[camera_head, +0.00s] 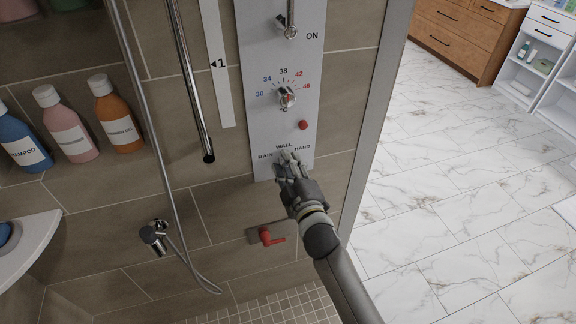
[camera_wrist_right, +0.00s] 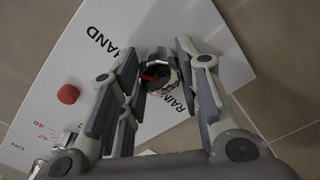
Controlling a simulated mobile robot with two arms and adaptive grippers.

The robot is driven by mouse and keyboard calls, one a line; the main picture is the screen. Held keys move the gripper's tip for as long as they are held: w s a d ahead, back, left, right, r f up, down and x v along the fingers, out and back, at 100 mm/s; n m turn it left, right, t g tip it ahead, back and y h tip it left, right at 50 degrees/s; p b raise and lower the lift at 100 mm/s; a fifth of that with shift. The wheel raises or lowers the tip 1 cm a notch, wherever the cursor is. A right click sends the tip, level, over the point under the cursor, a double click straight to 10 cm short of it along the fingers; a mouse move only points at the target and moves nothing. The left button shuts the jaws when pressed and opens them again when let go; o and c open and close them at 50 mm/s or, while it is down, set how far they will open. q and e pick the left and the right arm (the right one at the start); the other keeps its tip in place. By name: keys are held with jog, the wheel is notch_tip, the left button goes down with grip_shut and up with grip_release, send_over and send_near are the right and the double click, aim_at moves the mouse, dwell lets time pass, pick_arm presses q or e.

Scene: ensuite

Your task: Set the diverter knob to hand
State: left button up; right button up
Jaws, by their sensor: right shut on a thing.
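The white control panel (camera_head: 262,60) carries the labels RAIN, WALL and HAND near its lower end. The diverter knob (camera_wrist_right: 160,67) is dark and round with a red mark, and shows between the fingers in the right wrist view. The red mark is on the knob's left side there; I cannot tell exactly which label it lines up with. My right gripper (camera_head: 287,163) is shut on the knob and hides it in the head view. In the right wrist view, its fingers (camera_wrist_right: 160,88) stand on both sides of the knob. My left gripper is not in view.
Above the knob are a red button (camera_head: 303,125), a temperature dial (camera_head: 286,97) and a lever (camera_head: 290,20). A red handle (camera_head: 267,237) is below. A shower hose (camera_head: 163,160) and bottles on a shelf are left. Open marble floor (camera_head: 450,190) lies right.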

dwell(0.3)
jog(key=o, duration=1.1)
jog(key=shift+c, duration=0.2)
jog(key=shift+s, duration=0.1)
jog(key=v, duration=1.2)
